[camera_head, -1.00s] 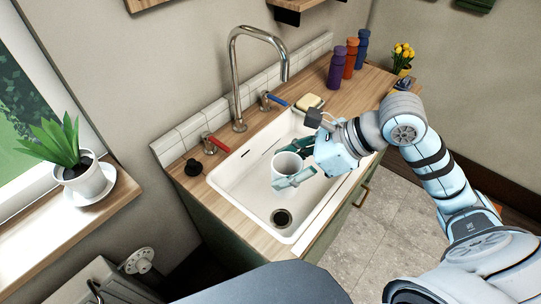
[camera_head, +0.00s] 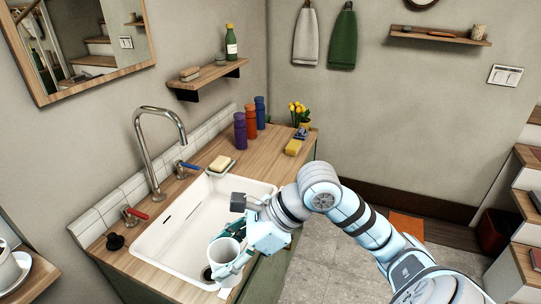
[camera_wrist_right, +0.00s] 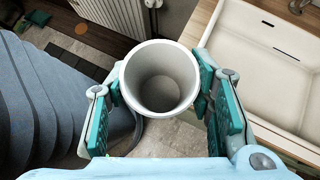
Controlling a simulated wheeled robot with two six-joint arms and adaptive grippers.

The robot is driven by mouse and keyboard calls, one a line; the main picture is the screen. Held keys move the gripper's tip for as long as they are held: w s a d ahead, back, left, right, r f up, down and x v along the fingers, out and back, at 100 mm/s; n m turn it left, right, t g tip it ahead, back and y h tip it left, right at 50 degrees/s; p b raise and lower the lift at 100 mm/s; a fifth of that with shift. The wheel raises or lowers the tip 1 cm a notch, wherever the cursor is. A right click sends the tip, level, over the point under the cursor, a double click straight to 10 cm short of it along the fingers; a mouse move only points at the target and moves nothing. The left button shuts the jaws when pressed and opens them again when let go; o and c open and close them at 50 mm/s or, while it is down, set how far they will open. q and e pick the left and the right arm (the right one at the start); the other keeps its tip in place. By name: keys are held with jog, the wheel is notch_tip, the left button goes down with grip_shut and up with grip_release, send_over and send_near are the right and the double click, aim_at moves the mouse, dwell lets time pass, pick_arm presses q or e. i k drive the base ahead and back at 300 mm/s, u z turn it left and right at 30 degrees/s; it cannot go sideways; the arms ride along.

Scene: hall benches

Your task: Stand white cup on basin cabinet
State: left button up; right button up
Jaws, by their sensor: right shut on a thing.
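The white cup (camera_head: 226,249) is upright between the fingers of my right gripper (camera_head: 232,262), which is shut on it. In the wrist view the cup (camera_wrist_right: 160,78) is seen from above, open and empty, with a teal-padded finger on each side. The basin cabinet (camera_head: 285,140) has a wooden top, a white sink and a green front. In the head view the cup overlaps the sink's front edge. The wrist view shows floor around the cup and the sink to its right. My left gripper is not in view.
A tap (camera_head: 155,150) with red and blue handles stands behind the sink. A soap dish (camera_head: 220,164), purple, red and blue bottles (camera_head: 240,130), a yellow sponge (camera_head: 293,147) and yellow flowers (camera_head: 299,112) stand on the top. Some bare wood lies right of the soap.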

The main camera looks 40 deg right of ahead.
aim_at(265, 167)
jog(key=z, duration=2.6)
jog(key=i, duration=2.05)
jog(key=u, duration=3.3)
jog(key=i, duration=0.5)
jog(key=z, duration=0.05)
